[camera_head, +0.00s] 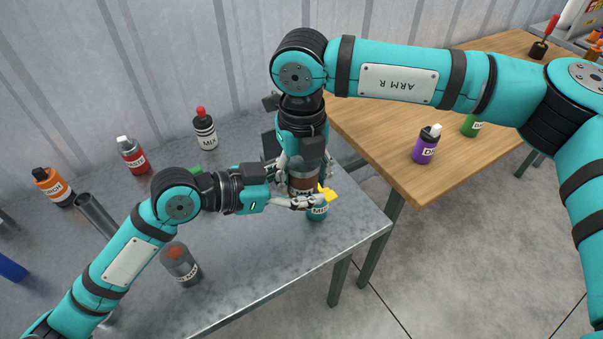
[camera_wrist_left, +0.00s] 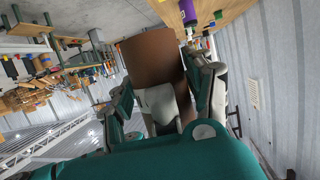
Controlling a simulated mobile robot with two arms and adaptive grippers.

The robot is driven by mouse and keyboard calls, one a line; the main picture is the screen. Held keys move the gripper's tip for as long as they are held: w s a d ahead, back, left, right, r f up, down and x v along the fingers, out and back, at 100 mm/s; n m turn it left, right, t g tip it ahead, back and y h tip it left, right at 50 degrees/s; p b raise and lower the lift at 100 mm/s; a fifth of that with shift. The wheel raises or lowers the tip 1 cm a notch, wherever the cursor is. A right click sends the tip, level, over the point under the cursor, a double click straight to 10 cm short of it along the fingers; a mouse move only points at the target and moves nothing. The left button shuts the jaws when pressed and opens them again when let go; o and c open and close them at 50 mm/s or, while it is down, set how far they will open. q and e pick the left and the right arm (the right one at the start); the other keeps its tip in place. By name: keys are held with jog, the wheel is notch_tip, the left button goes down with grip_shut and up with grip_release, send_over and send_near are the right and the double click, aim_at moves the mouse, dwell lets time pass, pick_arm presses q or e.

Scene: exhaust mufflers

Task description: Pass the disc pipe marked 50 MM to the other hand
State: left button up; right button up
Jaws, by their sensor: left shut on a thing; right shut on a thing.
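A brown disc pipe (camera_head: 303,182) is held upright above the front right part of the metal table. Its label is partly covered, and I cannot read all of it. My left gripper (camera_head: 306,201) comes in from the left and is shut on its lower part. My right gripper (camera_head: 302,164) points down from above and is shut on its upper part. In the left wrist view the brown pipe (camera_wrist_left: 152,55) fills the space in front of the left fingers (camera_wrist_left: 178,100). The right gripper hides part of the pipe.
A teal bottle (camera_head: 317,211) with a yellow cap stands close below the grippers. A grey, red-topped container (camera_head: 180,265), a MIX bottle (camera_head: 205,132), a red bottle (camera_head: 132,155) and an orange bottle (camera_head: 52,187) stand left. The wooden table (camera_head: 385,135) holds a purple bottle (camera_head: 425,147).

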pick_arm(q)
jog(key=o, duration=1.3)
